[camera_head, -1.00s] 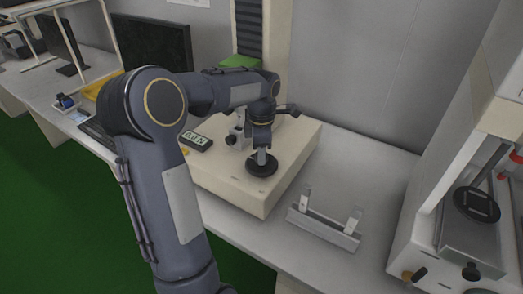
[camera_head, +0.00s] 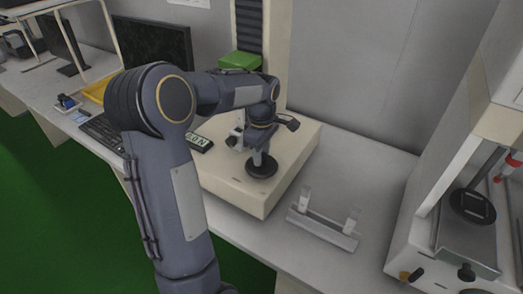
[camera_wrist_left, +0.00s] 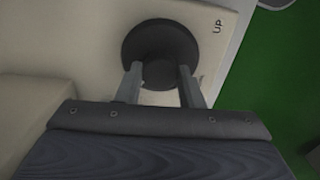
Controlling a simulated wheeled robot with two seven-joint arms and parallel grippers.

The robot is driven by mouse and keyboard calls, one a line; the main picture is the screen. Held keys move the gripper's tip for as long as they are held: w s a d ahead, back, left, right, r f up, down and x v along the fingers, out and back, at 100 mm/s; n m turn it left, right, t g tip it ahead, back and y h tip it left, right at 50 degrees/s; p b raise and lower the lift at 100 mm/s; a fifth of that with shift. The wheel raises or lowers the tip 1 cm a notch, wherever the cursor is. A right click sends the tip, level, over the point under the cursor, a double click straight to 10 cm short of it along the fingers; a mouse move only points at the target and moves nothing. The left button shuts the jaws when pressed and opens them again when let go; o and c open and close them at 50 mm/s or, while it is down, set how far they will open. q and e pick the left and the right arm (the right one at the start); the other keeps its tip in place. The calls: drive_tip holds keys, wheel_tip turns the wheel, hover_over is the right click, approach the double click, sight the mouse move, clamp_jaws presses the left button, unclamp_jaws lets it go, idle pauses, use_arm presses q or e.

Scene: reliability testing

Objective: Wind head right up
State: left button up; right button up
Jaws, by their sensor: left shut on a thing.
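A round black knob (camera_head: 261,170) sits on top of the cream base (camera_head: 232,190) of the test stand. In the left wrist view the knob (camera_wrist_left: 160,48) is a dark disc with a smaller hub, next to the word "UP" printed on the base. My left gripper (camera_head: 260,157) reaches down onto the knob. Its two fingers (camera_wrist_left: 159,85) are shut on the knob, one on each side of the hub. A green block, probably the head (camera_head: 239,61), shows on the dark column (camera_head: 249,30) behind my arm, which hides its lower part. My right gripper is not in view.
A metal holder with two white uprights (camera_head: 322,230) lies to the right on the bench. Another machine (camera_head: 440,245) stands at the far right. A monitor (camera_head: 152,45) and keyboard (camera_head: 102,132) are at the left.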

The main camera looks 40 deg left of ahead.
use_arm(q)
drive_tip(key=m, duration=0.3)
drive_tip(key=shift+r+m+p, duration=0.1)
drive_tip(key=shift+m+p, duration=0.3)
drive_tip(key=m, duration=0.3)
drive_tip(key=shift+m+p, duration=0.3)
drive_tip(key=m, duration=0.3)
drive_tip(key=shift+m+p, duration=0.3)
drive_tip(key=shift+m, duration=0.1)
drive_tip(key=m, duration=0.3)
drive_tip(key=shift+m, duration=0.3)
drive_tip(key=m+p, duration=0.1)
drive_tip(key=m, duration=0.2)
drive_tip(key=shift+m, duration=0.3)
drive_tip(key=m, duration=0.3)
drive_tip(key=shift+m, duration=0.3)
drive_tip(key=m+p, duration=0.1)
drive_tip(key=m, duration=0.3)
drive_tip(key=shift+m, duration=1.8)
